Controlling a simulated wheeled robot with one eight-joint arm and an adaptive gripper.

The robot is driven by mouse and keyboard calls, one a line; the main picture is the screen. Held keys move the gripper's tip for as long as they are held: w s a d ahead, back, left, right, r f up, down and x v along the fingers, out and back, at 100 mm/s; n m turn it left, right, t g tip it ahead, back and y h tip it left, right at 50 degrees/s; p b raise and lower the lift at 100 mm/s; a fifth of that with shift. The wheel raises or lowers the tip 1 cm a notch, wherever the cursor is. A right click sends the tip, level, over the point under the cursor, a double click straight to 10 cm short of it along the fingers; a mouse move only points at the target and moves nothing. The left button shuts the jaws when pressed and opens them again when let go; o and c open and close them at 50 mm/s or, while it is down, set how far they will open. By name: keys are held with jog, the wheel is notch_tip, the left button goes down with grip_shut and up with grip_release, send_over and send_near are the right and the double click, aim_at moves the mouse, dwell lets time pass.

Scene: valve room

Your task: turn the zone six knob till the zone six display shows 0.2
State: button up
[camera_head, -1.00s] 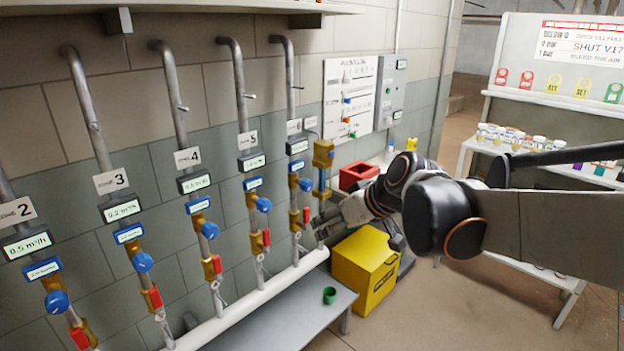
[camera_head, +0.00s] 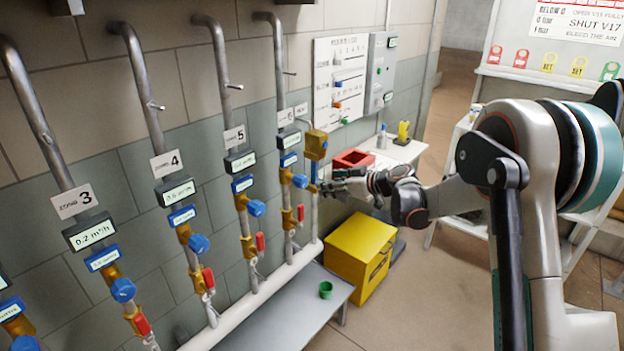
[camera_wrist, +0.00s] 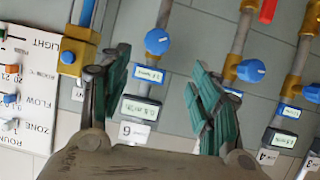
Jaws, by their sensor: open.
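The blue zone six knob (camera_head: 300,181) is on the rightmost numbered pipe, below its small display (camera_head: 289,139). In the upside-down wrist view, the knob (camera_wrist: 158,41) lies beyond the gap between my fingers, and the zone six display (camera_wrist: 140,108) lies between the fingers, its digits too small to read surely. The tag "6" (camera_wrist: 133,132) is near the palm. My gripper (camera_head: 326,184) is open and just right of the knob in the head view. In the wrist view my gripper (camera_wrist: 157,68) has green-padded fingers spread apart, with nothing between them; no contact with the knob shows.
The zone five knob (camera_head: 257,208) and its pipe stand to the left. A brass-bodied pipe (camera_head: 316,145) is close on the right.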

aim_at(305, 182)
jog(key=b+x, duration=0.4)
jog(key=x, duration=1)
jog(key=shift+w+d+f, duration=0.15)
jog(key=shift+w, duration=0.1)
jog(key=c, duration=1)
